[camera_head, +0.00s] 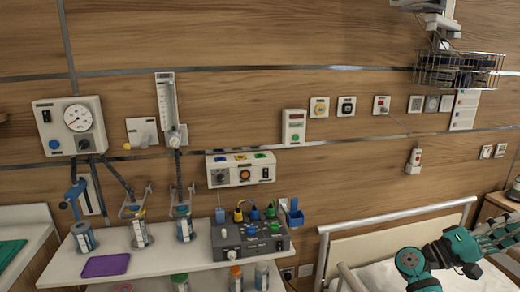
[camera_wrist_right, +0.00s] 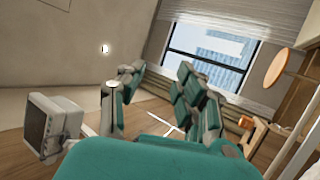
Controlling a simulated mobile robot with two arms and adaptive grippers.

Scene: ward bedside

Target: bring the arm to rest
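My right arm (camera_head: 437,257), teal and grey, comes in at the lower right of the head view, in front of the bed. Its gripper (camera_head: 508,230) points to the right edge of the picture. In the right wrist view, the two fingers of the right gripper (camera_wrist_right: 158,72) stand well apart. Nothing shows between them, so the gripper is open and empty. My left arm and left gripper are not in view.
A bed (camera_head: 345,247) with pale rails lies under and behind my right arm. A shelf (camera_head: 150,262) with bottles, a purple pad (camera_head: 106,265) and a control box (camera_head: 250,242) stands left. The wrist view shows a window (camera_wrist_right: 210,58) and a monitor (camera_wrist_right: 50,125).

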